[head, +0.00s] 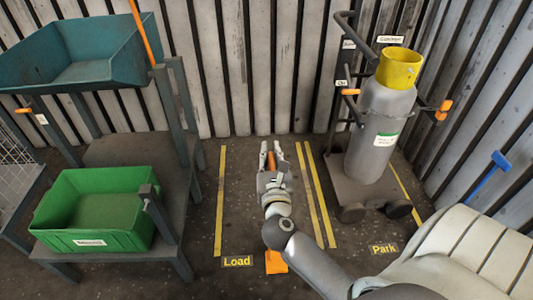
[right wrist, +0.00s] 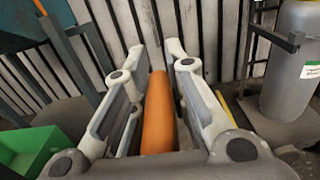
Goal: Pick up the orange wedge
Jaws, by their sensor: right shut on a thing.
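My right gripper (head: 269,160) reaches forward over the floor, its fingers on both sides of an orange piece (head: 271,161). In the right wrist view the gripper (right wrist: 157,70) is shut on this long, rounded orange wedge (right wrist: 158,112), which lies between the two fingers. Its lower end is hidden by the palm. Another orange patch (head: 276,263) shows below my right arm, near the Load label; the arm hides whether it joins the held piece. My left gripper is out of view.
Yellow floor lines (head: 220,200) flank the gripper. A green bin (head: 95,212) stands on a low shelf at the left, below a teal tray (head: 85,55). A trolley with a grey cylinder (head: 378,130) stands at the right. A ribbed wall (head: 260,70) closes the back.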

